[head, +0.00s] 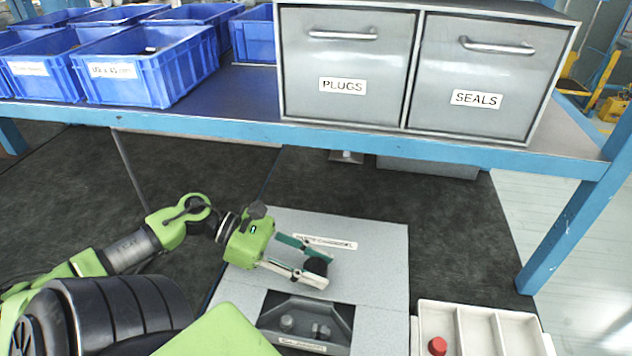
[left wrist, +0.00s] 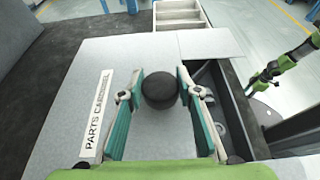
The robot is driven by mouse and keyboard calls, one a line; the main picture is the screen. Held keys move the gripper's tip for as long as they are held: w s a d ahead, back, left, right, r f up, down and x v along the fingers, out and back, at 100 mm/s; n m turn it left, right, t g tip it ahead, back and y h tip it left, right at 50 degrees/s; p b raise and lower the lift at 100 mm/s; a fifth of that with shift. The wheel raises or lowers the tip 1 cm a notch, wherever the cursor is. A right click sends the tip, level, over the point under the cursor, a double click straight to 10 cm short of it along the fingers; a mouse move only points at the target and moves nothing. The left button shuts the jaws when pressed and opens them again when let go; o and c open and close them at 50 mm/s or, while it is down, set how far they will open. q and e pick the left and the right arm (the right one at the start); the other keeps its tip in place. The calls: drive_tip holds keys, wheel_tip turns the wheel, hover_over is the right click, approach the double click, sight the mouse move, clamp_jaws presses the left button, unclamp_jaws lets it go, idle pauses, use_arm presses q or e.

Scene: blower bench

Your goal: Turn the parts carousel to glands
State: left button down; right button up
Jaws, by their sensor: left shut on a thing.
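The parts carousel is a box with a light grey top (head: 375,262) and a "PARTS CAROUSEL" label, which reads more clearly in the left wrist view (left wrist: 97,115). A round black knob (head: 317,265) stands on the top. My left gripper (head: 308,264) is shut on the knob; in the left wrist view its fingers flank the knob (left wrist: 160,90) on both sides. A dark window (head: 305,318) in the carousel shows metal fittings; the label below it (head: 302,346) is too small to read. My right gripper (left wrist: 262,82) is small in the left wrist view, away from the carousel.
A white divided tray (head: 480,310) with a red cap (head: 437,346) stands right of the carousel. Behind is a blue-edged shelf (head: 230,124) with blue bins (head: 150,70), a PLUGS drawer (head: 345,65) and a SEALS drawer (head: 480,75). The dark mat left of the carousel is clear.

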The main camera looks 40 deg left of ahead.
use_arm(q)
drive_tip(key=c, duration=1.5)
unclamp_jaws()
drive_tip(key=shift+o, duration=0.2)
drive_tip(key=v, duration=1.2)
drive_tip(key=shift+r, duration=0.1)
drive_tip(key=shift+r, duration=0.1)
